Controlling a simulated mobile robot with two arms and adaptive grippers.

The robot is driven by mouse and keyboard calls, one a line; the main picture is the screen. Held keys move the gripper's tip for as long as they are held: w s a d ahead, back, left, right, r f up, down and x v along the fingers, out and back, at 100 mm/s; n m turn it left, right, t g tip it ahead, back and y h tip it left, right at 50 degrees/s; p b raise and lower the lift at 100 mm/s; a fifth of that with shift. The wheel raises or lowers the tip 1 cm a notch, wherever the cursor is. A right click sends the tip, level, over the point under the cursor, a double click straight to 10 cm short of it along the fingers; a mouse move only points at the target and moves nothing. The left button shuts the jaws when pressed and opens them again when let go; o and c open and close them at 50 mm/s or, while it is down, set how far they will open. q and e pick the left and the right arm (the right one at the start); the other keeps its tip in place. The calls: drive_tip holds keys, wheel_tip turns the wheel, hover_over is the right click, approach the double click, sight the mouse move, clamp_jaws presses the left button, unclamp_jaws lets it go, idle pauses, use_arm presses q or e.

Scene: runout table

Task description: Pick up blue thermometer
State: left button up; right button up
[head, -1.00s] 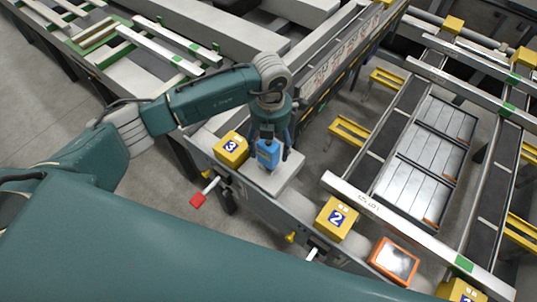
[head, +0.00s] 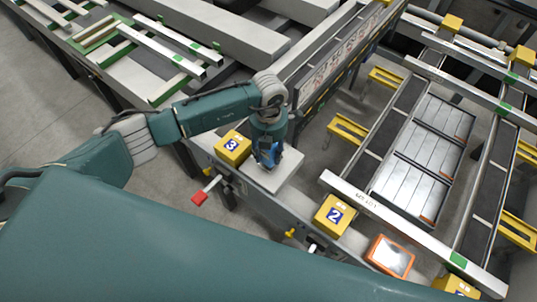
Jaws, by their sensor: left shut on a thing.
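The blue thermometer (head: 275,153) is at the end of my left arm, over the light grey plate beside the yellow block marked 3. My left gripper (head: 268,160) points down and is shut on it. The dark fingers and wrist cover much of the thermometer, so only parts of its blue body show. I cannot tell whether it still touches the plate. My right gripper is not in view.
The light grey plate (head: 283,176) is otherwise bare. Yellow block 3 (head: 233,148) stands close on the left. A red-tipped handle (head: 201,198) sticks out in front. Yellow block 2 (head: 334,215) and an orange-framed device (head: 390,257) are to the right.

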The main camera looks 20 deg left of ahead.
use_arm(q)
drive_tip(key=shift+r, duration=0.15)
drive_tip(key=shift+w+r, duration=0.1)
drive_tip(key=shift+r, duration=0.55)
wheel_tip(320, 180, up, 18)
drive_tip(key=b, duration=0.5)
drive_tip(key=shift+r+b, duration=0.25)
drive_tip(key=shift+b, duration=0.05)
drive_tip(key=o, duration=0.4)
drive_tip(key=shift+c, duration=1)
